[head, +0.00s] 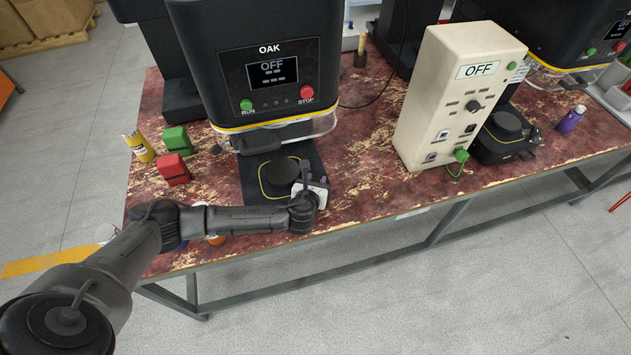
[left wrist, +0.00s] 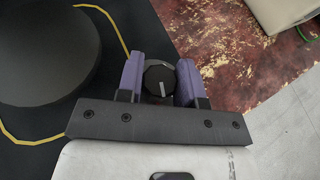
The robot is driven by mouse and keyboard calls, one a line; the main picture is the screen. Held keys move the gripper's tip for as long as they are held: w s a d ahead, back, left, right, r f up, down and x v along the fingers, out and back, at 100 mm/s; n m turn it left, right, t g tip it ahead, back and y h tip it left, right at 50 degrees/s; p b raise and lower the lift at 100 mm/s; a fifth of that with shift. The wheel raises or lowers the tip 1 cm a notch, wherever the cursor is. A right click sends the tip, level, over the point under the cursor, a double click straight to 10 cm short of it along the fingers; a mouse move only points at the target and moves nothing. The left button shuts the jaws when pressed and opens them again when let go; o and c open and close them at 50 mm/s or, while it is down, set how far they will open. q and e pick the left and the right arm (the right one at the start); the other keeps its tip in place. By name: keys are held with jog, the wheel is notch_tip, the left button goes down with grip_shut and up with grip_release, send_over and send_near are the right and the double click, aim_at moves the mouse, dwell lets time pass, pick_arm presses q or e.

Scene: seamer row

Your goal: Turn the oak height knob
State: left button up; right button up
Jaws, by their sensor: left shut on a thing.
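The oak height knob (left wrist: 159,72) is a small round dark knob with a pale pointer line, seen between my fingers in the left wrist view. It sits at the right front of the oak machine's (head: 268,62) black base (head: 252,190); in the head view my gripper hides it. My left gripper (head: 306,172) points down over that corner. Its two purple fingers (left wrist: 160,84) are shut on the knob, one at each side. My right gripper is not in view.
A round dark plate (head: 281,172) lies left of my gripper. A red block (head: 174,170), a green block (head: 177,140) and a yellow bottle (head: 139,147) stand farther left. A cream control box (head: 450,100) reading OFF stands right. The table's front edge is close to my gripper.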

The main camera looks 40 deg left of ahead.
pick_arm(q)
jog(key=c, duration=0.4)
jog(key=shift+o, duration=0.2)
jog(key=shift+a+r+m+t+h+p, duration=0.1)
jog(key=shift+r+m+t+h+p, duration=0.15)
jog(key=shift+m+h+p, duration=0.85)
jog(key=shift+f+m+t+h+p, duration=0.15)
jog(key=shift+m+t+h+p, duration=0.2)
jog(key=shift+m+h+p, duration=0.6)
jog(key=shift+m+h, duration=0.75)
jog(key=shift+h, duration=0.4)
jog(key=shift+f, duration=0.1)
jog(key=shift+h, duration=0.3)
jog(key=o, duration=0.9)
